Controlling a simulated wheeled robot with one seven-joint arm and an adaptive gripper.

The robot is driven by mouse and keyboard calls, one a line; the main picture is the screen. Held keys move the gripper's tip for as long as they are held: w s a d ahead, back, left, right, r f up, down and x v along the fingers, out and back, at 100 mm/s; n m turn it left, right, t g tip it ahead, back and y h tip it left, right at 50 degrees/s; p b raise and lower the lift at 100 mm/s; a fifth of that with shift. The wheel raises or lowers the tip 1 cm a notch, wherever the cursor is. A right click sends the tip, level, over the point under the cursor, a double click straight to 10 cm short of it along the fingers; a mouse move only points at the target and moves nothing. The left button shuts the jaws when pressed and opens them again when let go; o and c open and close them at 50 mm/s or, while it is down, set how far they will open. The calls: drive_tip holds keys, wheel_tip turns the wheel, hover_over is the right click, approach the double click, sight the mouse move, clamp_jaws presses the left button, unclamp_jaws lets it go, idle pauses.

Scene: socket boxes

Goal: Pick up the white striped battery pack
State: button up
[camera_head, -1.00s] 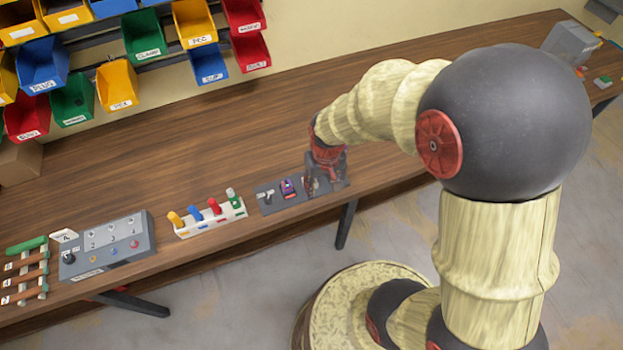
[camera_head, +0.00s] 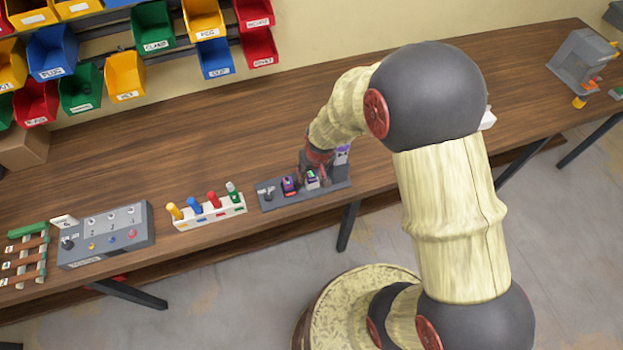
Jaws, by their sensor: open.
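A small whitish block with a green patch on top (camera_head: 312,180), which looks like the white battery pack, sits on the dark grey plate (camera_head: 335,192) near the table's front edge. Its stripes are too small to make out. My gripper (camera_head: 315,174) is open and pointing down at the block, with dark fingers near its sides. I cannot tell whether they touch it. A purple and dark block (camera_head: 290,186) sits left of it on the plate. A white and purple piece (camera_head: 342,155) shows just behind my gripper to the right.
A small lever switch (camera_head: 268,193) stands on the plate's left end. A white rack with coloured handles (camera_head: 210,212) and a grey switch panel (camera_head: 106,235) stand farther left. A grey box (camera_head: 583,60) stands at far right. Labelled bins line the wall. The table behind the plate is clear.

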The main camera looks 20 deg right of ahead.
drive_tip(key=shift+w+f, duration=0.1)
drive_tip(key=shift+f, duration=0.15)
drive_tip(key=shift+c, duration=1.2)
drive_tip(key=c, duration=0.8)
drive_tip(key=shift+c, duration=0.3)
drive_tip(key=shift+r, duration=0.1)
